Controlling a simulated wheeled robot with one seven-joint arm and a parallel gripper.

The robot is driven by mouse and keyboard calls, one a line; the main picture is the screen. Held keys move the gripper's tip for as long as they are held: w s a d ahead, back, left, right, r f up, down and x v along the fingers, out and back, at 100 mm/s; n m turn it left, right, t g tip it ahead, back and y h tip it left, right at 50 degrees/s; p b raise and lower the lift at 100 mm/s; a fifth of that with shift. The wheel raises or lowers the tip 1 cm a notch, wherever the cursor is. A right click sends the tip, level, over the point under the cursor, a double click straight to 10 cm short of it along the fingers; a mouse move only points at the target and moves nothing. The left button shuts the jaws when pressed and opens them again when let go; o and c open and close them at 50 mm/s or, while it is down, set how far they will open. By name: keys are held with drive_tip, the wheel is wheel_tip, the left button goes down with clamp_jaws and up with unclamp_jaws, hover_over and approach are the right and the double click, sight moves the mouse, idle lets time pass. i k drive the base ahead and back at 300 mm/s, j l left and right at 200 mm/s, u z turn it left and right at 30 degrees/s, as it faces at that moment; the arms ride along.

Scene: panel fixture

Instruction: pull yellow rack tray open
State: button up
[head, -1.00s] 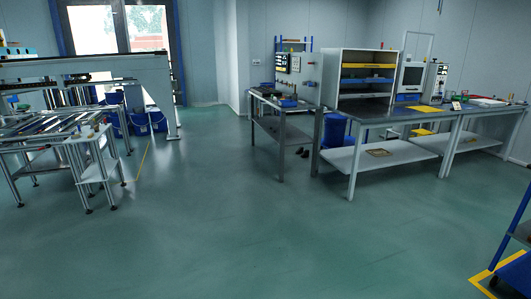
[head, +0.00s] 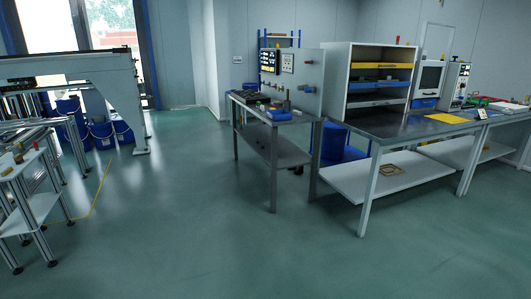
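The yellow rack tray (head: 381,65) is a thin yellow band across the upper part of a white open-front rack (head: 347,82). The rack stands on a dark-topped workbench (head: 392,127) at the right of the head view. A blue tray (head: 379,83) sits just below the yellow one, and a darker tray (head: 377,102) lies lower. The yellow tray appears pushed in, flush with the rack front. My gripper is not in the head view, and no part of the arm shows.
A narrow bench (head: 274,148) with a panel stands left of the rack bench, with a blue bin (head: 333,140) between them. A yellow sheet (head: 447,118) lies on the worktop. A gantry frame and metal stands (head: 30,195) are at the left. The green floor (head: 190,225) ahead is clear.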

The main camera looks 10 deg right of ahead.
sight(360, 64)
drive_tip(key=i, duration=2)
drive_tip(key=i+l+z, duration=0.15)
drive_tip(key=i+z, duration=0.2)
drive_tip(key=i, duration=0.4)
drive_tip(key=i+z, duration=0.4)
drive_tip(key=i, duration=0.3)
drive_tip(key=i+j+z, duration=0.35)
drive_tip(key=i, duration=0.4)
drive_tip(key=i+l+u, duration=0.15)
drive_tip(key=i, duration=0.25)
drive_tip(key=i+l+u, duration=0.15)
drive_tip(key=i, duration=0.25)
